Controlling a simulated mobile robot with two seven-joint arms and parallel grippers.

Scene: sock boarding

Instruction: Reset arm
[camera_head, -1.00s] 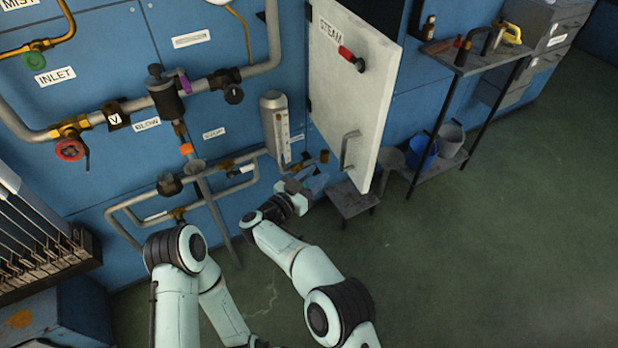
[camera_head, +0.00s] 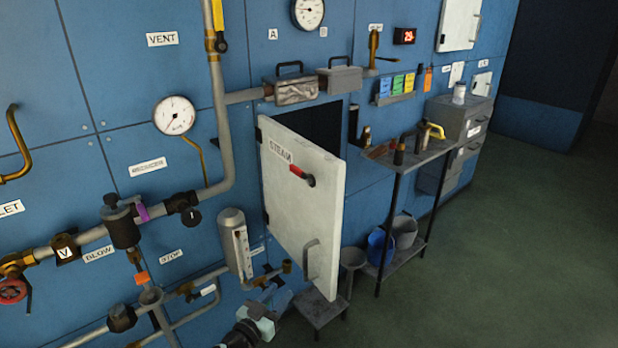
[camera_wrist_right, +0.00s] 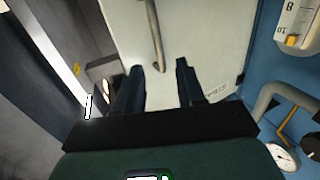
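My right gripper (camera_head: 268,300) shows at the bottom of the head view, low and to the left of an open white door (camera_head: 322,212). In the right wrist view the gripper (camera_wrist_right: 160,75) has its two dark fingers well apart with nothing between them, and the door's pale face (camera_wrist_right: 200,35) lies beyond. The door's grey bar handle (camera_head: 311,260) also shows in the wrist view (camera_wrist_right: 155,35), beyond the fingertips and apart from them. My left gripper is in neither view.
The door stands swung out from a dark opening (camera_head: 322,122) in the blue wall. Pipes, a grey cylinder (camera_head: 236,243) and valves crowd the left. A low stool (camera_head: 320,308) stands below the door. A shelf stand (camera_head: 415,160) with buckets is to the right; open floor lies beyond.

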